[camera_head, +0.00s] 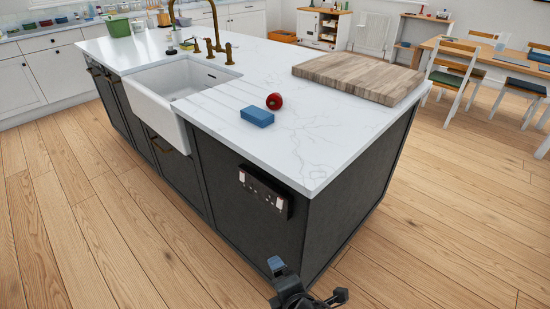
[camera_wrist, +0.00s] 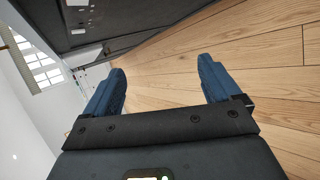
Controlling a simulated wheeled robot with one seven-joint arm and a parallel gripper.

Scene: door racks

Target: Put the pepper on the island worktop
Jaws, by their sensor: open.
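A red, rounded thing that looks like the pepper (camera_head: 274,101) rests on the white marble-like island worktop (camera_head: 315,150). It sits just behind a blue block (camera_head: 257,116), close to it. My gripper (camera_head: 276,264) is low in front of the island's near end, below the worktop and well apart from the pepper. In the wrist view its two blue fingers (camera_wrist: 160,85) are spread wide with nothing between them. The pepper does not show in the wrist view.
A wooden board (camera_head: 358,77) lies at the worktop's right side. A white sink (camera_head: 180,100) with brass taps is at the left. A black socket box (camera_head: 264,190) juts from the island's dark end. Wooden floor around the island is clear; a dining table and chairs (camera_head: 455,80) stand at right.

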